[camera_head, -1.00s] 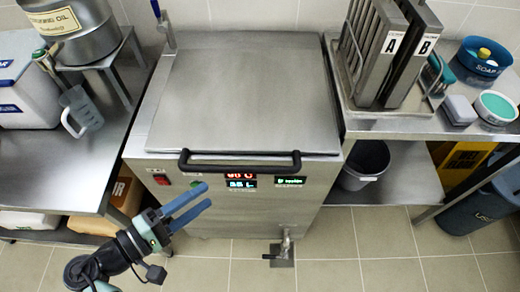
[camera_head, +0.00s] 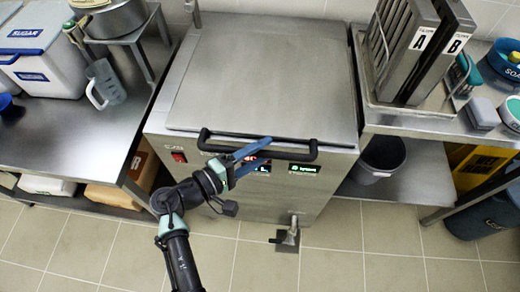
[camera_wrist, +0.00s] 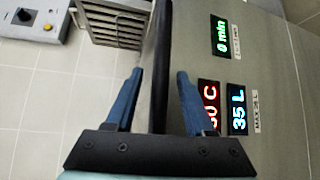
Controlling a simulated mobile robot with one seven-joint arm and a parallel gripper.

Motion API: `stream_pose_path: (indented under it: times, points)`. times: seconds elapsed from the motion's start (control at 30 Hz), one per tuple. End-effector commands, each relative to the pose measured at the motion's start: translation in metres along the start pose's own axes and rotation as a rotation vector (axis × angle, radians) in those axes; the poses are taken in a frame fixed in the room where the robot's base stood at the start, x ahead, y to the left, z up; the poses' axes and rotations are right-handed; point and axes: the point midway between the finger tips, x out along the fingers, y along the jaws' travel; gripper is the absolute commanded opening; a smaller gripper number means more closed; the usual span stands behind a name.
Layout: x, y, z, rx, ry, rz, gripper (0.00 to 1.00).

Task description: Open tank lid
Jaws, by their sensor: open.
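The tank (camera_head: 180,130) is a steel box with a flat closed lid (camera_head: 265,75). A black bar handle (camera_head: 295,155) runs along the lid's front edge. My gripper (camera_head: 266,150) has blue fingers and is at the middle of the handle, covering part of it and of the displays. In the wrist view, the black handle (camera_wrist: 161,60) runs between the two spread fingers (camera_wrist: 158,75). Neither finger visibly touches the bar. The gripper holds nothing.
Red, white and green displays (camera_wrist: 237,108) and a red switch (camera_head: 179,156) are on the tank front. A drain tap (camera_head: 291,233) sticks out low. Steel tables flank the tank, with a sugar bin (camera_head: 45,50) left and A/B filters (camera_head: 425,50) right.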

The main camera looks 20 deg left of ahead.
Motion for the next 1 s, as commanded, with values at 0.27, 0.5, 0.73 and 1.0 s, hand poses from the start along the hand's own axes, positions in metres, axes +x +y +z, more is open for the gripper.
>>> stream_pose_path:
  times: [0.27,0.5,0.73,1.0]
  points:
    - [0.0001,0.0000,0.0000,0.000,0.000,0.000,0.42]
    - [-0.0002,0.0000,0.0000,0.000,0.000,0.000,0.00]
    - [-0.0003,0.0000,-0.0001,0.000,0.000,0.000,0.00]
    - [-0.0004,-0.0001,-0.0001,0.000,0.000,0.000,0.00]
